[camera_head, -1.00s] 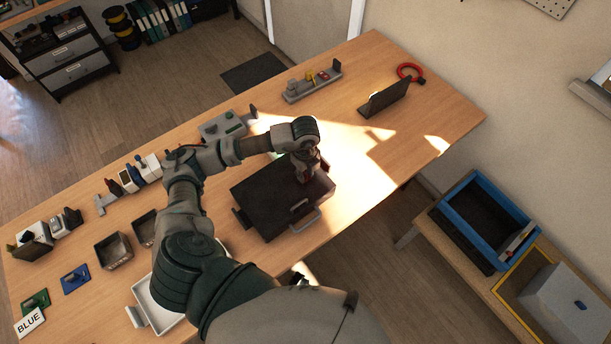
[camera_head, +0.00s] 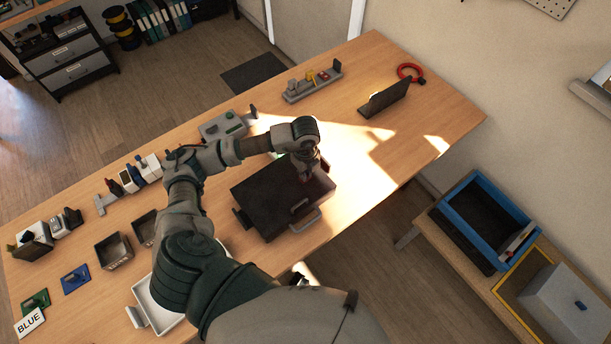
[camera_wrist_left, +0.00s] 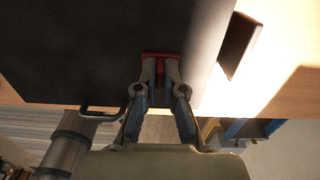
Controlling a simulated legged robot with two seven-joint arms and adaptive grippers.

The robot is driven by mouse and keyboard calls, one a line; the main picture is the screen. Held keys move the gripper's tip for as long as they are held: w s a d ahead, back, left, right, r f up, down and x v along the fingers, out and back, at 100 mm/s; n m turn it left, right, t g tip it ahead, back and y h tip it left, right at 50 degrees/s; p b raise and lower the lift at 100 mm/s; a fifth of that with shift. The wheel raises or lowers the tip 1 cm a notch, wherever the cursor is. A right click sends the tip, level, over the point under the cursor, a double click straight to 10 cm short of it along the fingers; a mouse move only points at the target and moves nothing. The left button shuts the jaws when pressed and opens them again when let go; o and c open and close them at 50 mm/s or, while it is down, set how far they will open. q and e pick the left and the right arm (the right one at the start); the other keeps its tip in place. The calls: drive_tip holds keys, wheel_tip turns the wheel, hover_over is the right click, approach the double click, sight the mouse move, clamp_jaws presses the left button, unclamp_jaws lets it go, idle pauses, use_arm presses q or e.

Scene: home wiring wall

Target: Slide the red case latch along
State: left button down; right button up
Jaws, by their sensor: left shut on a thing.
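The black case (camera_head: 277,203) lies closed on the wooden table, with a handle (camera_head: 306,221) on its near side. The red case latch (camera_wrist_left: 160,56) shows at the fingertips of my left gripper in the left wrist view, near the case's edge. My left gripper (camera_wrist_left: 160,68) is shut on the latch. In the head view the left gripper (camera_head: 308,174) is over the case's right part, and the latch is mostly hidden by it. My right gripper is not in view.
Small bins (camera_head: 114,250) and a white tray (camera_head: 151,300) are on the table to the left. A dark upright panel (camera_head: 384,98) and a red ring (camera_head: 410,72) are at the far right. A blue crate (camera_head: 489,220) sits on a lower bench. The table right of the case is clear.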

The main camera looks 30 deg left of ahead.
use_arm(q)
drive_tip(key=shift+w, duration=0.25)
drive_tip(key=shift+w+d, duration=0.2)
drive_tip(key=shift+w, duration=0.35)
drive_tip(key=shift+w+d, duration=0.2)
drive_tip(key=shift+w, duration=0.35)
drive_tip(key=c, duration=1.2)
unclamp_jaws()
wheel_tip(320, 180, up, 12)
drive_tip(key=shift+f, duration=0.1)
